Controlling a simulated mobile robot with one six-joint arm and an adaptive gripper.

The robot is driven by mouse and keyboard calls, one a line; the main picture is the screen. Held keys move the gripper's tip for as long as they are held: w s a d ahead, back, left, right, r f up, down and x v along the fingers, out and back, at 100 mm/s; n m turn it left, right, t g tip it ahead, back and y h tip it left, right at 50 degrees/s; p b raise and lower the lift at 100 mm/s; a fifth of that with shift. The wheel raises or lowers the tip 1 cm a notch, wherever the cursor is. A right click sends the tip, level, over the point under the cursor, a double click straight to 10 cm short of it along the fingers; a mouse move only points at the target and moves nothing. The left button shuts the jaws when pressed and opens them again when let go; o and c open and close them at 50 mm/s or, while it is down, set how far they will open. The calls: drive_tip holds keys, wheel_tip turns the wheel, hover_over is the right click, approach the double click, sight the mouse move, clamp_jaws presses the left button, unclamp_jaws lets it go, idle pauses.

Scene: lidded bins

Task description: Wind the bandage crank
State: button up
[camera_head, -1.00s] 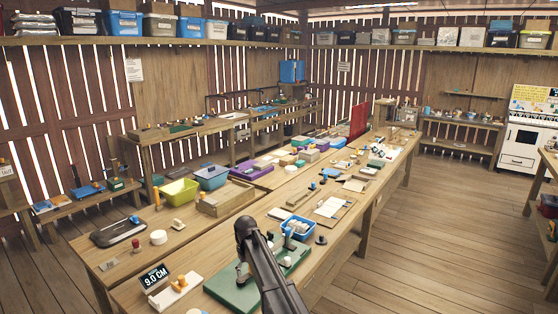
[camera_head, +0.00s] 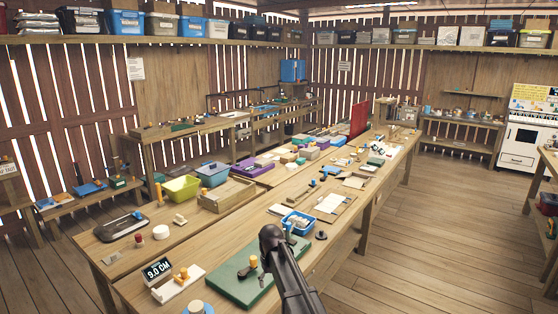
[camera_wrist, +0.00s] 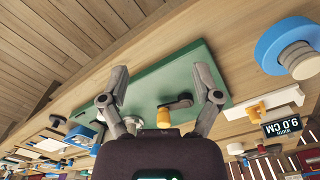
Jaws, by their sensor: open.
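The crank (camera_head: 248,268) is a short dark arm with an orange knob on a green board (camera_head: 235,285) on the near workbench. In the wrist view, the crank (camera_wrist: 181,103) lies across the green board (camera_wrist: 150,86), with its orange knob (camera_wrist: 163,117) at the left end. A pale round piece (camera_wrist: 152,118), perhaps the bandage roll, is partly hidden behind my gripper's body. My gripper (camera_wrist: 160,84) is open and empty, its fingers spread on either side of the crank in the picture. Contact with the crank is not visible. In the head view my dark arm covers the board's right part.
A 9.0 CM display (camera_head: 157,270) and a white block with an orange knob (camera_head: 178,284) stand left of the board. A blue disc (camera_wrist: 285,45) is near it. A blue basket (camera_head: 298,222) stands beyond my arm. The floor on the right is clear.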

drive_tip(key=s+d+f+m+b, duration=0.3)
drive_tip(key=s+d+m, duration=0.1)
drive_tip(key=s+d, duration=1.5)
drive_tip(key=s, duration=0.3)
drive_tip(key=shift+d+f+m, duration=0.2)
drive_tip(key=shift+d+m, duration=0.1)
drive_tip(key=shift+s+a, duration=0.1)
idle(0.8)
